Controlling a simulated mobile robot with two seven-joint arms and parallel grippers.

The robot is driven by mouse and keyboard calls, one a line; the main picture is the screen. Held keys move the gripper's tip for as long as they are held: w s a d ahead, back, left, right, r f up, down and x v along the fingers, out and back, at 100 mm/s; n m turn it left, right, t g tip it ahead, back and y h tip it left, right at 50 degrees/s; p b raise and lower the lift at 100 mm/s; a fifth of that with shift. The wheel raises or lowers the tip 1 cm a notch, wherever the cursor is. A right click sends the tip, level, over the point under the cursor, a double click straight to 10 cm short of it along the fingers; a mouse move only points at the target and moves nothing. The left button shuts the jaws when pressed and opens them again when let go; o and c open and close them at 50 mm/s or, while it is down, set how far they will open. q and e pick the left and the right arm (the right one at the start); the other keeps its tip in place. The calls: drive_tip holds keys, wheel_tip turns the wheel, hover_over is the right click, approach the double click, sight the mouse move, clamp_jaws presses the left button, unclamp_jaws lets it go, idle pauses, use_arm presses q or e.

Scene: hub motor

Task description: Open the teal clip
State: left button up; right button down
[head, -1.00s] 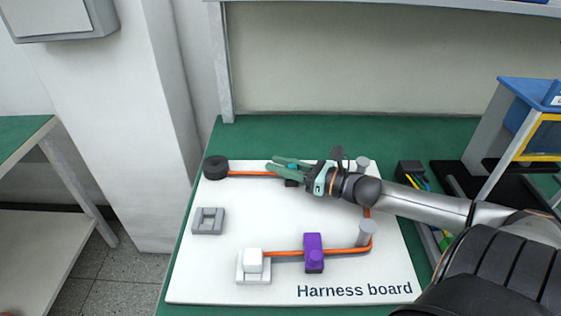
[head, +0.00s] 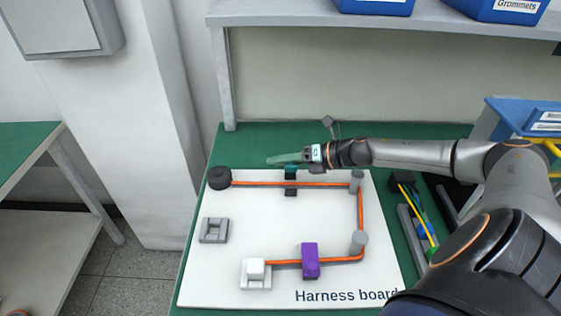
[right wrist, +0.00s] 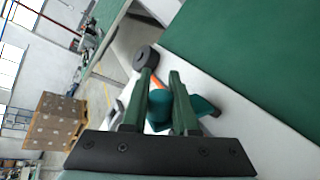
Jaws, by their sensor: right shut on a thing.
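The teal clip (head: 291,173) sits on the far part of the white harness board (head: 270,212), with the orange cable (head: 325,184) running at it. My right gripper (head: 275,160) reaches in from the right at the clip's far side, its fingers level and pointing left. In the right wrist view the teal clip (right wrist: 160,110) shows between and beside the green fingers (right wrist: 160,75), which are shut on it. The fingers partly hide the clip, so I cannot tell whether its top is open. My left gripper is not in view.
The cable runs from a black round piece (head: 219,178) past two grey posts (head: 357,243) and a purple clip (head: 310,262) to a white connector (head: 254,270). An empty grey holder (head: 214,230) is at the left. Coloured wires (head: 412,200) lie right of the board.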

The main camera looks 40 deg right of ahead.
drive_tip(key=shift+w+d+r+m+g+y+p, duration=0.3)
drive_tip(key=shift+w+d+m+g+p, duration=0.15)
drive_tip(key=shift+m+p, duration=0.4)
drive_tip(key=shift+w+d+f+m+g+y+p, duration=0.3)
drive_tip(key=shift+w+m+g+y, duration=0.1)
drive_tip(key=shift+m+g, duration=0.4)
drive_tip(key=c, duration=0.7)
unclamp_jaws()
drive_tip(key=shift+b+v, duration=0.7)
drive_tip(key=shift+v, duration=5.5)
